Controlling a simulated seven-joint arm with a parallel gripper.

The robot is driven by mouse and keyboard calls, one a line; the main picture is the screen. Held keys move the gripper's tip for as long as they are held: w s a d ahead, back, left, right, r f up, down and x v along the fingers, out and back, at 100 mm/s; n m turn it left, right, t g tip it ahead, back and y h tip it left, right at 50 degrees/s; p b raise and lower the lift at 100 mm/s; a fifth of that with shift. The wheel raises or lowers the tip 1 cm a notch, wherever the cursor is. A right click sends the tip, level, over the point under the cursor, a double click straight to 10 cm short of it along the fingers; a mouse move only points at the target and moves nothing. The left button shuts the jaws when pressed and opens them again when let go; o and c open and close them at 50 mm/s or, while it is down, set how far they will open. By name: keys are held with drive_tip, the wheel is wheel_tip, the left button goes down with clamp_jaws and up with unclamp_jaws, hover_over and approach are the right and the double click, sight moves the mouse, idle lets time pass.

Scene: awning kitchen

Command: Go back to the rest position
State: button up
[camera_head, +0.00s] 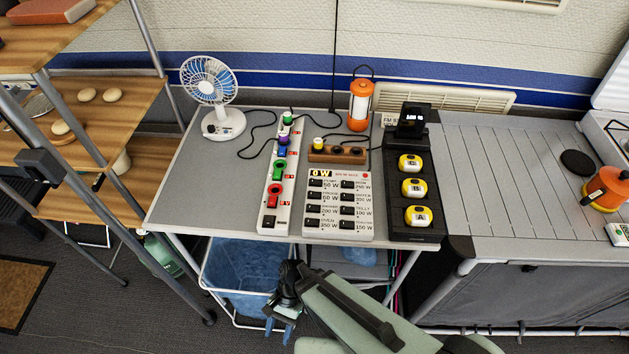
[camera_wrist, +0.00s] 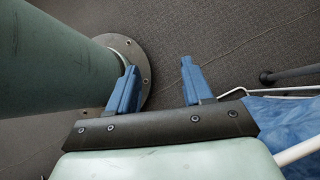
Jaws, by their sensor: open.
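My gripper (camera_head: 279,331) is low in front of the grey table (camera_head: 215,190), below its front edge and pointing down toward the floor. In the wrist view my gripper (camera_wrist: 158,82) shows two blue fingers, spread apart with nothing between them. Behind the fingers is the dark grey floor (camera_wrist: 230,50). The gripper touches nothing that I can see.
A blue-lined basket (camera_head: 235,270) stands under the table close to my gripper; its blue lining (camera_wrist: 285,125) shows in the wrist view. A wooden shelf rack (camera_head: 100,150) stands left. On the table are a fan (camera_head: 210,95), power strip (camera_head: 275,180), switch panel (camera_head: 339,205) and orange lantern (camera_head: 360,103).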

drive_tip(key=w+d+f+n+h, duration=0.1)
drive_tip(key=d+f+n, duration=0.1)
drive_tip(key=d, duration=1.2)
drive_tip(key=w+d+f+n+t+h, duration=0.1)
drive_tip(key=d+f, duration=0.4)
drive_tip(key=d, duration=1)
drive_tip(key=shift+w+d+n+t, duration=0.25)
drive_tip(key=shift+d+n+t, duration=0.05)
drive_tip(key=shift+n, duration=0.1)
